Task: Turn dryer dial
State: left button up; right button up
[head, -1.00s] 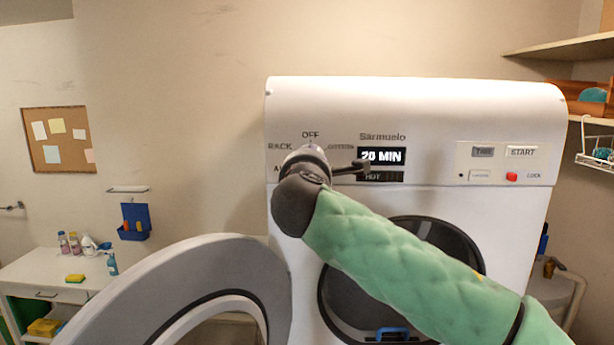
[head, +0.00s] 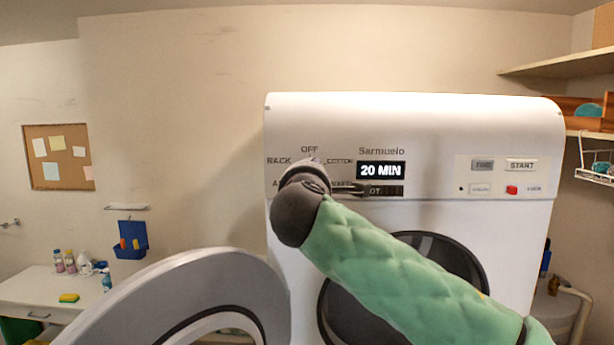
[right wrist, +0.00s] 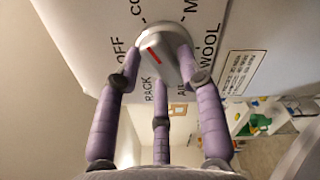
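The dryer (head: 515,135) is white, with its control panel across the top. My right arm reaches across its front to the dial area at the panel's left, hiding most of the dial in the head view. In the right wrist view the dial (right wrist: 178,38) is a round grey knob with a red mark line. Labels OFF, RACK and WOOL ring it. My right gripper (right wrist: 158,62) has three purple fingers spread around the dial, tips close to its sides and lower edge. Whether they press on it is unclear. My left gripper is not in view.
The dryer's round door (head: 190,285) stands open at the left. The display (head: 380,170) reads 20 MIN. A START button (head: 522,164) and red button (head: 511,190) sit at the panel's right. Shelves (head: 570,62) are at far right, a white table (head: 30,300) at far left.

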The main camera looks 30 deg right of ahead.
jog(key=shift+o, duration=0.5)
jog(key=shift+s+a, duration=0.1)
jog(key=v, duration=1.1)
jog(key=shift+s, duration=0.4)
